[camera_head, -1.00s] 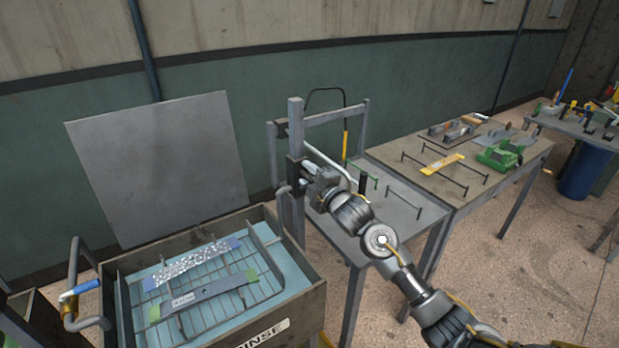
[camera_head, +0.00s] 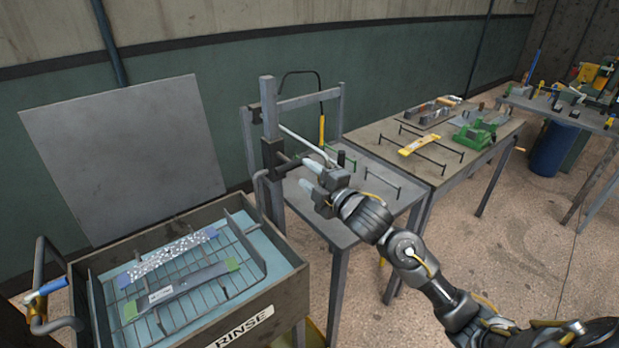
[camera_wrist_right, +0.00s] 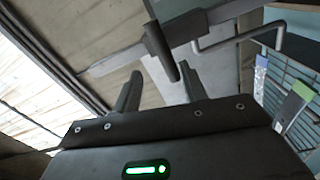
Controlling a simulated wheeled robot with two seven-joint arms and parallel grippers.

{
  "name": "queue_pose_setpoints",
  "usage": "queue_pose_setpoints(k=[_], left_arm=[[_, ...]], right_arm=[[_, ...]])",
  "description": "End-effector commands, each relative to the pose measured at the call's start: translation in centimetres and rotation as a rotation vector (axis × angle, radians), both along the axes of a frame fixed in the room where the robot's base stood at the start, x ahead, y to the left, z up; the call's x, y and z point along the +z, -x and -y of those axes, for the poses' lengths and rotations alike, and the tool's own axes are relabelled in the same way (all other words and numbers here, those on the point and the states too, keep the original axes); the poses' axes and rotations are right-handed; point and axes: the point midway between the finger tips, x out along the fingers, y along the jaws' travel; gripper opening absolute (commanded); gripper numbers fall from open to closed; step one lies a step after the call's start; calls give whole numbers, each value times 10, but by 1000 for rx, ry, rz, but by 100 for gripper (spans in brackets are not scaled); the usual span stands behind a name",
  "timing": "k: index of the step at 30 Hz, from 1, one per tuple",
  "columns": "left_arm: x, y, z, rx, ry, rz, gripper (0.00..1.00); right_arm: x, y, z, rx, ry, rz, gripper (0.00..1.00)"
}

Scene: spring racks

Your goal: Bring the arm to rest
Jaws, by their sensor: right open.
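My right arm comes in from the lower right. Its gripper (camera_head: 309,177) is open and empty, with its fingertips toward the grey post (camera_head: 269,140) beside the rinse tank. A dark bracket with a short horizontal bar (camera_head: 284,160) sits on the post, just left of the fingertips. In the right wrist view the two fingers (camera_wrist_right: 159,78) stand apart, with a dark bar (camera_wrist_right: 160,52) beyond and between them, and nothing held. My left gripper is not in view.
The rinse tank (camera_head: 284,284) stands at lower left with two strips on a wire rack (camera_head: 205,303). Its grey lid (camera_head: 125,150) stands upright behind. Grey and brown tables (camera_head: 365,160) with racks lie beyond my arm. A blue-handled crank (camera_head: 47,289) is at far left.

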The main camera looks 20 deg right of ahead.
Motion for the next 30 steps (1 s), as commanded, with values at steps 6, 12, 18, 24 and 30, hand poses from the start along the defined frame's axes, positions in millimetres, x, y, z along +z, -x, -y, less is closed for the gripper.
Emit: queue_pose_setpoints(k=[6, 12, 18, 24, 30], left_arm=[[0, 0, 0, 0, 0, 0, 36], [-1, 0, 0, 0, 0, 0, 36], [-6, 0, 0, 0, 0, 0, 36], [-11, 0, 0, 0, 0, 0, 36], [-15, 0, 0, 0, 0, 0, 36]], right_arm=[[0, 0, 0, 0, 0, 0, 42], [-24, -6, 4, -14, -29, -46, 42], [-147, -19, 23, -93, -178, -271, 42], [-300, 6, 43, -218, -349, -529, 42], [-431, 65, 53, -352, -480, -744, 42]])
